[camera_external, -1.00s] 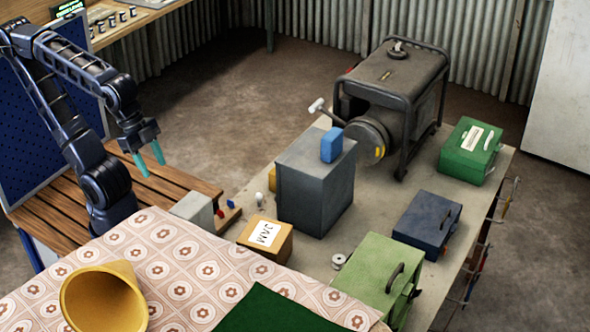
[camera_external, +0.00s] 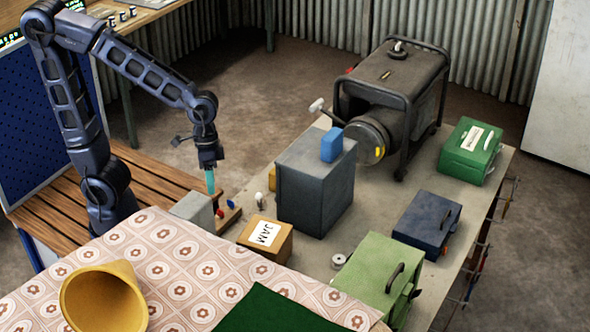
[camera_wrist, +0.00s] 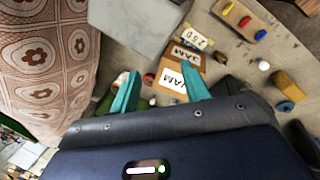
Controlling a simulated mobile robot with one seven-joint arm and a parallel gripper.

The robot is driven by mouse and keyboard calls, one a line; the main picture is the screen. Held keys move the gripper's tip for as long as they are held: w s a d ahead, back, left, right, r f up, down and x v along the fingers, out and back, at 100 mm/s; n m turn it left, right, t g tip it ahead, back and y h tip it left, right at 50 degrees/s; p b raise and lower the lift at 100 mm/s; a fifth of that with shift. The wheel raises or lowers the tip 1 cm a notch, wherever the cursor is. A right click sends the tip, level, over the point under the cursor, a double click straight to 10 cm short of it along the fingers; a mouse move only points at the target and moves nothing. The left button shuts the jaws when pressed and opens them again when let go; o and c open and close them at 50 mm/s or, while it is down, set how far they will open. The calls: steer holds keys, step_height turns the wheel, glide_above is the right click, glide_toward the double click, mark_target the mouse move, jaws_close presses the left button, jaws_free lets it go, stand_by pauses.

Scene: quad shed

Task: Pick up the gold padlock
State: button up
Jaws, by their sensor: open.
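A small gold-yellow object (camera_external: 272,179) stands on the bench, partly hidden behind the tall grey box. A similar gold block (camera_wrist: 288,85) shows at the right in the wrist view, beside a white bulb-like thing (camera_wrist: 263,65). I cannot tell for sure that it is the padlock; no shackle is clear. My gripper (camera_external: 210,182) points down over the bench's left end, left of the gold object and apart from it. In the wrist view my gripper (camera_wrist: 160,84) has its teal fingers spread, with nothing held between them.
A cardboard box marked JAM (camera_external: 265,238) and a light grey box (camera_external: 192,208) stand near my gripper. The tall grey box (camera_external: 315,182) stands to the right. A patterned cloth (camera_external: 165,262) covers the front. Small red and blue things (camera_external: 230,204) lie near the fingers.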

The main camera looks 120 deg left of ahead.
steer(key=a+f+n+h, duration=0.2)
steer(key=a+f+n, duration=0.8)
steer(key=a+f, duration=0.75)
steer(key=shift+w+x, duration=0.15)
steer(key=shift+x, duration=2.3)
steer(key=shift+w+x, duration=0.15)
steer(key=shift+x, duration=2.35)
steer(key=shift+a, duration=0.15)
steer(key=shift+c, duration=0.3)
jaws_close()
